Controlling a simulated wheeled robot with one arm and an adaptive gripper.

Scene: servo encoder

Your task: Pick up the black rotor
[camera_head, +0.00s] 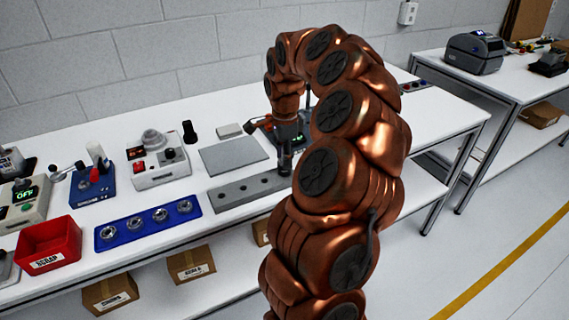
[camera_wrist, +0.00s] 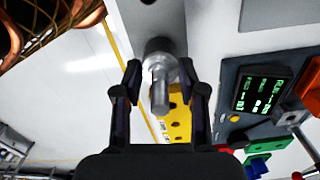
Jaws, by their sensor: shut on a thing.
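My gripper (camera_wrist: 160,70) is shut on the rotor (camera_wrist: 160,88), with one finger on each side of it in the wrist view. The rotor shows as a dark grey, shiny round body with a thinner bright shaft pointing toward the camera. In the head view my gripper (camera_head: 285,148) points down over the right part of a grey bar with holes (camera_head: 238,191). There the rotor is hard to tell apart from the dark fingers. I cannot tell whether the rotor still sits in the bar.
A blue tray with several metal rings (camera_head: 136,229) and a red bin (camera_head: 50,246) stand to the left. A grey plate (camera_head: 233,156) lies behind the bar. A device with a green-lit display (camera_wrist: 262,92) is close beside my gripper. A black upright piece (camera_head: 189,131) stands farther back.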

